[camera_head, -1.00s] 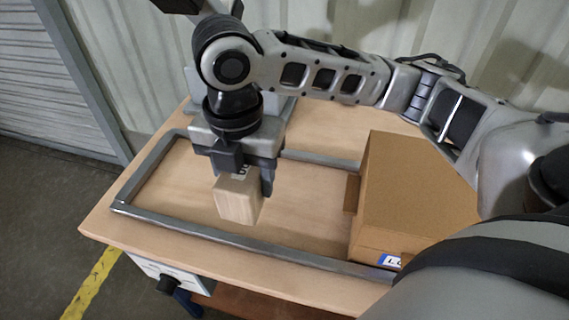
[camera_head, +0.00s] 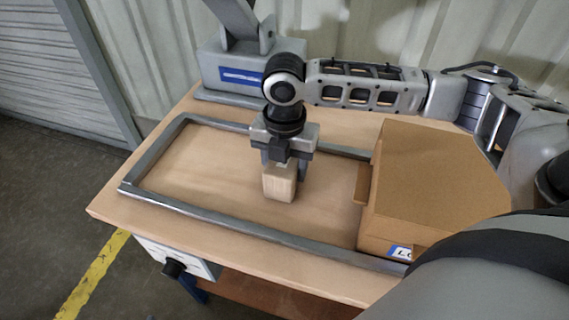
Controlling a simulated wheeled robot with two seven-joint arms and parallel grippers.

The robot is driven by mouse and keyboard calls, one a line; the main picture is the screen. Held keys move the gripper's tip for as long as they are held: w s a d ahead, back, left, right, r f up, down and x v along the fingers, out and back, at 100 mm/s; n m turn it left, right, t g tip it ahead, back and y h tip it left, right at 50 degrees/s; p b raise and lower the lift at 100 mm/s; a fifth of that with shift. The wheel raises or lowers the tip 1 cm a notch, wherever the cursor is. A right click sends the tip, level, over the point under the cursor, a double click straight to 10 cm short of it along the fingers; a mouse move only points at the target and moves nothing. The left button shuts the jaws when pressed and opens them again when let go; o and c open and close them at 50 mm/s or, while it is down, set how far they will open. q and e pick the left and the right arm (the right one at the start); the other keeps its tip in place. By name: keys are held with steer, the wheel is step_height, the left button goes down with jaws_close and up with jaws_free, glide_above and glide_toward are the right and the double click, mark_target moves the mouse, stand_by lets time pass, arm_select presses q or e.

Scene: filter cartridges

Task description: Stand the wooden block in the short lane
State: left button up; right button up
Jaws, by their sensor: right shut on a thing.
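The wooden block (camera_head: 279,187) is a pale, upright block inside the metal-framed lane (camera_head: 211,215) on the table. My right gripper (camera_head: 282,168) points down from above and is shut on the upper part of the block. The block's lower end is close to the table surface; I cannot tell whether it touches. The lane frame is a grey rail around a bare wooden strip, and the cardboard box covers its right end. My left gripper is not in view.
A large cardboard box (camera_head: 430,180) stands at the right end of the lane, close to my right arm. A grey machine with a blue label (camera_head: 240,76) stands at the back of the table (camera_head: 115,208). The lane left of the block is clear.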

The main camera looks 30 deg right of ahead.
steer(key=o, duration=1.1)
steer(key=shift+f, duration=0.1)
steer(key=shift+c, duration=0.2)
